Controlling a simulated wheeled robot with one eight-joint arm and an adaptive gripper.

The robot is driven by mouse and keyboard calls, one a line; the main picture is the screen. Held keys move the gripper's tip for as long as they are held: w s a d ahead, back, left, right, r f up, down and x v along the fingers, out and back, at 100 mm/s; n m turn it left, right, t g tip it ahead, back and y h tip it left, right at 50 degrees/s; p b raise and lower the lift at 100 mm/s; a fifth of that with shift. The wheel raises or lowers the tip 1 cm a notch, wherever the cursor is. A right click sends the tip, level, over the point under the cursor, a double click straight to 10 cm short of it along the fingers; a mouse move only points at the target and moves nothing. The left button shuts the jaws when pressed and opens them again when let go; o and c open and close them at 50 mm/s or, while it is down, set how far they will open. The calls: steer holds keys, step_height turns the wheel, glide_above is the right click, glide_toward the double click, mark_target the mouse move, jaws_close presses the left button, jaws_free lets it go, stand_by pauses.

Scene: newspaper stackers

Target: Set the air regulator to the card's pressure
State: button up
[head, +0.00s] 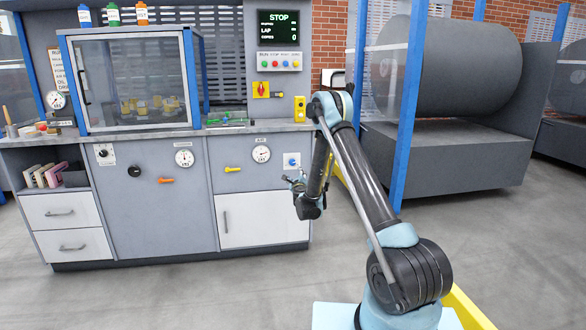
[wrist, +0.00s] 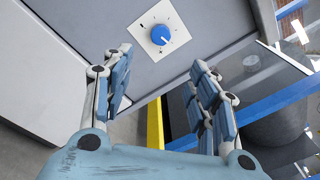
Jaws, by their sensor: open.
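A blue knob (head: 291,160) on a white square plate is on the cabinet front at the right. In the wrist view the blue knob (wrist: 160,35) has a pale pointer line and marks around it. A round gauge (head: 261,153) under a small label and a yellow lever (head: 233,169) are to its left. My gripper (head: 296,183) is in front of the cabinet, below the blue knob. In the wrist view my gripper (wrist: 164,72) is open and empty, the knob beyond its fingertips. A lettered card (head: 62,70) stands at the left; its pressure is unreadable.
A glass case (head: 135,80) stands on top. Blue posts (head: 407,100) and a roller (head: 440,65) are right. Front floor is clear.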

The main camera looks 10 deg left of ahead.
mark_target(292, 163)
steer(key=w+a, duration=0.1)
steer(key=w, duration=0.4)
steer(key=w+a, duration=0.1)
steer(key=w, duration=0.5)
steer(key=w+a, duration=0.1)
steer(key=w, duration=0.4)
steer(key=shift+w+a, duration=0.1)
steer(key=shift+w, duration=0.1)
steer(key=c, duration=1.1)
